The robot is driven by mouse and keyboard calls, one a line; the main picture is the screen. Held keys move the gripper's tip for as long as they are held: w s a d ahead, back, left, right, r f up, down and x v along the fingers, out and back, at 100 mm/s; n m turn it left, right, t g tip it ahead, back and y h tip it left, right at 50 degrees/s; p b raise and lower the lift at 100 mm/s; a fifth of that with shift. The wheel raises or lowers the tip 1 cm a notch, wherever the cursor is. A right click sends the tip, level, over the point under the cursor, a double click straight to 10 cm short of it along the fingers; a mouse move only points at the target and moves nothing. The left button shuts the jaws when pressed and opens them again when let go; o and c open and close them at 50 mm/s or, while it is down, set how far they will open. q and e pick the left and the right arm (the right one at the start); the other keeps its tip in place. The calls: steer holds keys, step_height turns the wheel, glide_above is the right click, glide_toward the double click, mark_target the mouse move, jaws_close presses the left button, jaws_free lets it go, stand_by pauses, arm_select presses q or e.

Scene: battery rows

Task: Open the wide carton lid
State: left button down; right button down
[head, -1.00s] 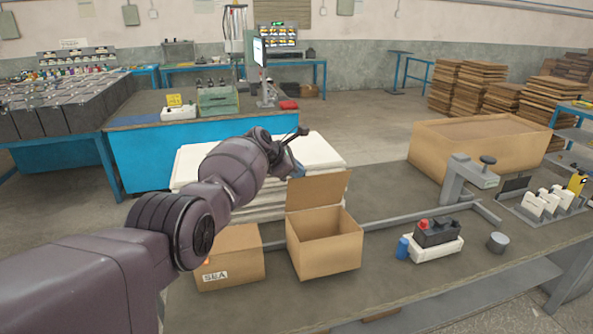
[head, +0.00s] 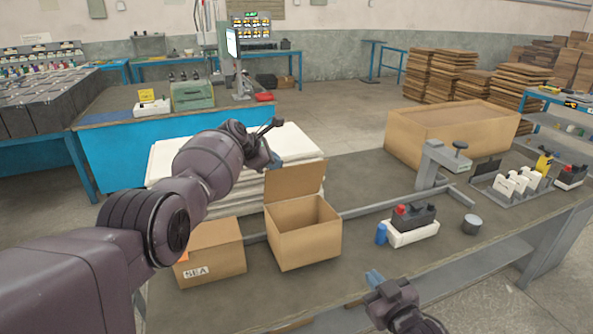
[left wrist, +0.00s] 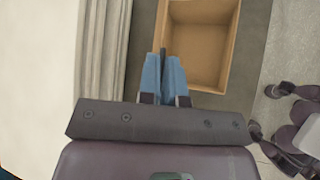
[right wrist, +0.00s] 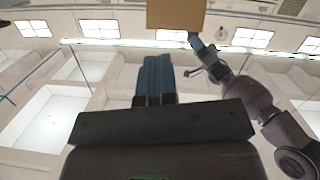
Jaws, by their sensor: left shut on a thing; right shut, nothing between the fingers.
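An open brown carton (head: 303,240) stands on the workbench, its inside visible and empty. Its lid (head: 295,182) stands up from the back edge, roughly upright. The carton also shows in the left wrist view (left wrist: 205,48), and a brown panel, apparently the lid, in the right wrist view (right wrist: 175,14). My left gripper (head: 273,163) is at the lid's upper left edge and shut on it; the arm hides little of the lid. My right gripper (head: 373,280) is shut and empty, low in front of the carton, to its right.
A closed carton (head: 215,256) stands just left of the open one. White stacked sheets (head: 295,146) lie behind. A battery in a white tray (head: 412,233), a blue cylinder (head: 381,234), a grey clamp (head: 432,165) and a large open carton (head: 420,147) are to the right.

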steer(key=w+a+r+n+g+y, duration=0.2)
steer(key=w+a+r+n+y, duration=0.3)
steer(key=w+a+r+n, duration=1.05)
steer(key=n+g+h, duration=0.1)
steer(key=n+h, duration=0.4)
steer(key=n, duration=1.4)
glide_toward(293, 168)
steer(key=shift+w+f, duration=1.25)
steer(key=shift+f, duration=0.8)
steer(key=shift+w+a+r, duration=0.3)
steer(key=shift+w+a, duration=0.15)
steer(key=shift+w, duration=0.35)
steer(key=shift+w+a+r, duration=0.35)
steer(key=shift+w+a, duration=0.15)
steer(key=shift+w, duration=0.3)
steer(key=shift+w, duration=0.1)
